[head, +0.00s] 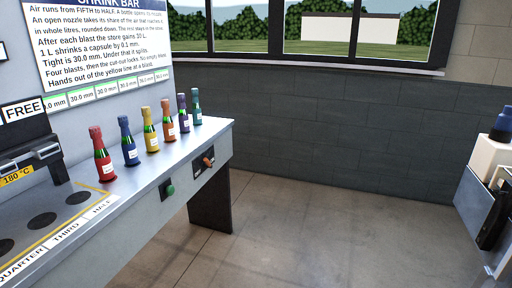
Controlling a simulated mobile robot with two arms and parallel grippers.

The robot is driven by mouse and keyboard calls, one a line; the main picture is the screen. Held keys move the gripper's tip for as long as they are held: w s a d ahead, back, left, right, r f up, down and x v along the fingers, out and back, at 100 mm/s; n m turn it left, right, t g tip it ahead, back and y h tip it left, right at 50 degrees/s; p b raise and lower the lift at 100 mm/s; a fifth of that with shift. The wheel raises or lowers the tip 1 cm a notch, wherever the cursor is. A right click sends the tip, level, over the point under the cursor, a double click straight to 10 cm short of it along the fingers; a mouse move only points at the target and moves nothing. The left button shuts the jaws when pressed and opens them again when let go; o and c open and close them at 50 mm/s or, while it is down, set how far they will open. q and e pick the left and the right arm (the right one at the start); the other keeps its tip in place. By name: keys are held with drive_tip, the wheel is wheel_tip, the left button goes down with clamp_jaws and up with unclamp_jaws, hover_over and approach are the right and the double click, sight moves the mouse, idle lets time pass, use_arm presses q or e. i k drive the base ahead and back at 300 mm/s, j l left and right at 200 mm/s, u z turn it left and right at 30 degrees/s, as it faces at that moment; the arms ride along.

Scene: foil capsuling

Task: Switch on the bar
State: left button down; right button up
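The bar is a grey bench (150,190) along the left. On its front face is a small black box with a round green button (170,190). Farther along the same face is a black plate with an orange switch handle (208,161), tilted slightly. The plate's markings are too small to read. On the bench top at the near left are dark round holes (42,220) inside a yellow line, with labels QUARTER, THIRD and HALF. A black unit (28,150) stands behind them, with a yellow "180 °C" label. Neither of my grippers is in view.
Several bottles with coloured capsules stand in a row on the bench, from a red one (102,155) to a teal one (196,107). A sign board (100,45) is behind them. A grey stand (470,195) with a white container is at the right edge. The floor between is clear.

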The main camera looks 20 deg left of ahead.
sight(207, 164)
drive_tip(key=i, duration=1.55)
